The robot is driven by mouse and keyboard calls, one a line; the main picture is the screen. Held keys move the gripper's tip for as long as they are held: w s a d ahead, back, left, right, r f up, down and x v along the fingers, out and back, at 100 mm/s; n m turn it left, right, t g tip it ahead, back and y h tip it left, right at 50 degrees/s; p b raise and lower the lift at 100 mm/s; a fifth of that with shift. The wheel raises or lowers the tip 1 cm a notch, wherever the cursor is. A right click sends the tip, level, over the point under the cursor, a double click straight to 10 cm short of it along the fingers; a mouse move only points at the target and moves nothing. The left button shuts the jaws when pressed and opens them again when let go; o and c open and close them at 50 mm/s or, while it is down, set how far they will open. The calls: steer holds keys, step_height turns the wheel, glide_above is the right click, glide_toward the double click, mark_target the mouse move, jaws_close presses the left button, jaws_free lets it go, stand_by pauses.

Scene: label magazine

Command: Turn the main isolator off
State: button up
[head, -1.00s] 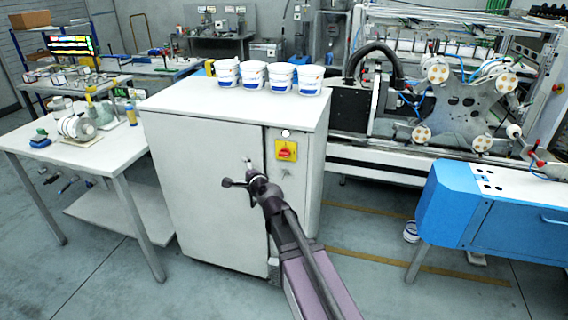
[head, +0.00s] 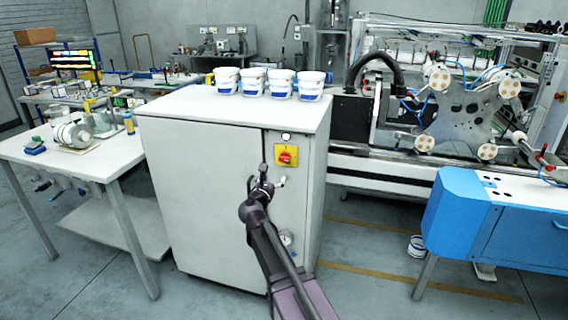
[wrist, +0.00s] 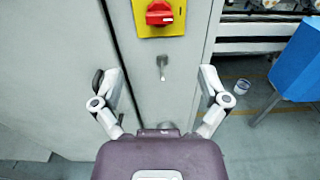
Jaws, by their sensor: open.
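The main isolator is a red rotary handle (head: 287,156) on a yellow plate (head: 280,151), high on the narrow right panel of a grey cabinet (head: 205,190). In the wrist view the red handle (wrist: 159,13) lies roughly level across the yellow plate (wrist: 178,24), at the top of the picture. My gripper (head: 263,178) is in front of the cabinet, below and a little left of the handle and apart from it. In the wrist view my gripper (wrist: 161,80) has its fingers spread wide with nothing between them. A small metal latch (wrist: 162,67) shows on the panel between the fingers.
Several white tubs (head: 268,83) stand on the cabinet top. A white workbench (head: 85,165) is at left, a blue machine housing (head: 500,215) at right. A small bucket (head: 417,246) stands on the floor. The space before the panel is clear.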

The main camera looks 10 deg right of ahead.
mark_target(283, 160)
steer(key=shift+w, duration=0.15)
steer(key=x, duration=1.3)
steer(key=shift+w+d, duration=0.15)
stand_by(0.3)
steer(key=c, duration=1.2)
